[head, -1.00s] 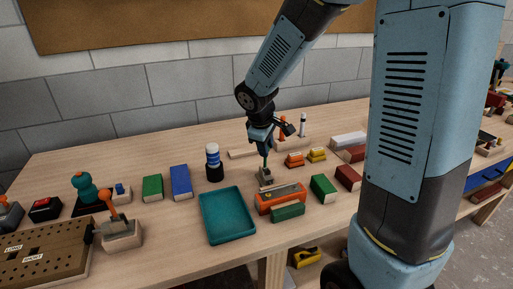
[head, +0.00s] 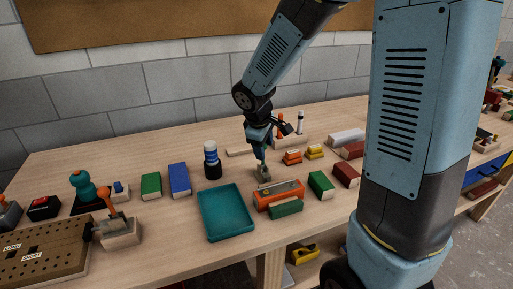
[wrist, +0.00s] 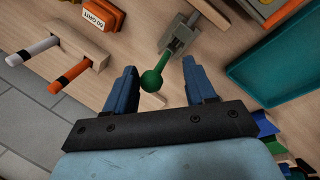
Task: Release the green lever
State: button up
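The green lever (wrist: 157,72) shows in the wrist view as a green rod with a round green knob at its end. It rises from a small grey metal base (wrist: 180,38). My gripper (wrist: 160,79) is open, with one blue finger on each side of the knob. Gaps show between the knob and both fingers, so nothing is gripped. In the head view my gripper (head: 260,153) is over the grey base (head: 264,174), and the lever there is mostly hidden by the fingers.
An orange box (head: 279,195) and green blocks stand in front of the base. A teal tray (head: 226,212) lies to the left. Yellow and orange blocks (head: 293,157) stand to the right. A wooden rack with an orange and a white peg (wrist: 78,45) is close by.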

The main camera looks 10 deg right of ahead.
jog(key=v, duration=1.3)
jog(key=shift+r, duration=0.35)
jog(key=shift+s, duration=0.1)
jog(key=s+d+r+m+t+y, duration=0.1)
jog(key=s+d+r+m, duration=0.1)
jog(key=s+d+m, duration=0.3)
jog(key=s+d+r+m+t+y, duration=0.1)
jog(key=s+d+m, duration=0.4)
jog(key=s, duration=0.8)
jog(key=shift+d+r+m+t, duration=0.3)
jog(key=shift+d+r, duration=0.2)
jog(key=shift+r, duration=0.3)
